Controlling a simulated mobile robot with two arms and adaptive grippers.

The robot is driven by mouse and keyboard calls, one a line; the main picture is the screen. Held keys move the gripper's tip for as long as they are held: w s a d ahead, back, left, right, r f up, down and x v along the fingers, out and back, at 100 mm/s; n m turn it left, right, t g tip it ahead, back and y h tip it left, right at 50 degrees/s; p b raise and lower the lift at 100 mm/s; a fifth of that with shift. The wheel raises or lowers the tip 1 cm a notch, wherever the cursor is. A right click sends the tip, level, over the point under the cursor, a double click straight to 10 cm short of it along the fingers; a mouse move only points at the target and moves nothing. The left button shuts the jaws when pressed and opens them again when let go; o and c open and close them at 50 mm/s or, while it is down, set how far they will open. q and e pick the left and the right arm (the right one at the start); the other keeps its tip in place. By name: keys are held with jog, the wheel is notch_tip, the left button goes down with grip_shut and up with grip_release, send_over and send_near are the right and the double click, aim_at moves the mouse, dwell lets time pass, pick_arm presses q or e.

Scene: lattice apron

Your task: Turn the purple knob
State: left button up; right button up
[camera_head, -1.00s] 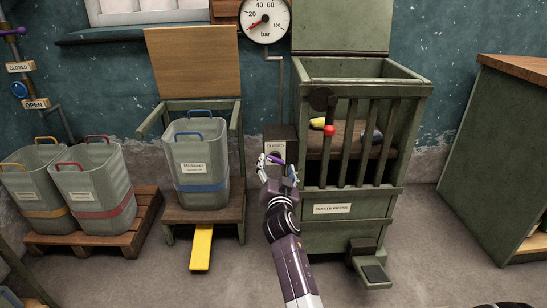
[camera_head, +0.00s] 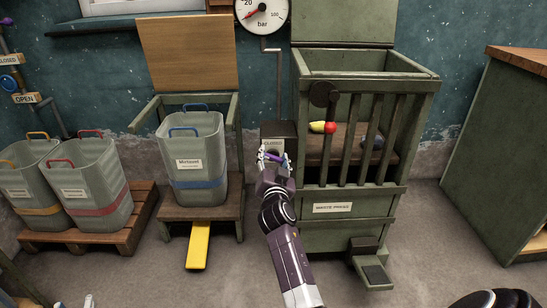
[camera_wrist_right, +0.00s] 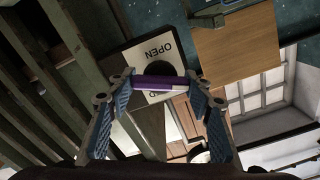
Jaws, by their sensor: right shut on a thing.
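The purple knob (camera_head: 272,157) is a short bar on a small box (camera_head: 280,131) at the left side of the waste press. My right gripper (camera_head: 273,161) is at the box front and shut on the knob. In the right wrist view the purple bar (camera_wrist_right: 158,83) lies crosswise between the two fingertips. Behind it is a white plate with OPEN (camera_wrist_right: 152,55) upside down and a partly hidden second label. In the head view the label above the knob reads CLOSED. A small pale tip at the bottom left edge may be my left gripper (camera_head: 88,300).
The green waste press (camera_head: 346,229) with slatted front and foot pedal (camera_head: 373,274) stands right of the knob. A bin with a blue band (camera_head: 199,158) stands on a stand to the left. Two more bins sit on a pallet (camera_head: 140,216). A gauge (camera_head: 262,12) hangs above.

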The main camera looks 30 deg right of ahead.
aim_at(273, 155)
jog(key=shift+n, duration=1.8)
jog(key=o, duration=1.2)
jog(key=shift+c, duration=0.2)
jog(key=shift+r, duration=0.1)
notch_tip(273, 155, up, 10)
jog(key=shift+f, duration=0.1)
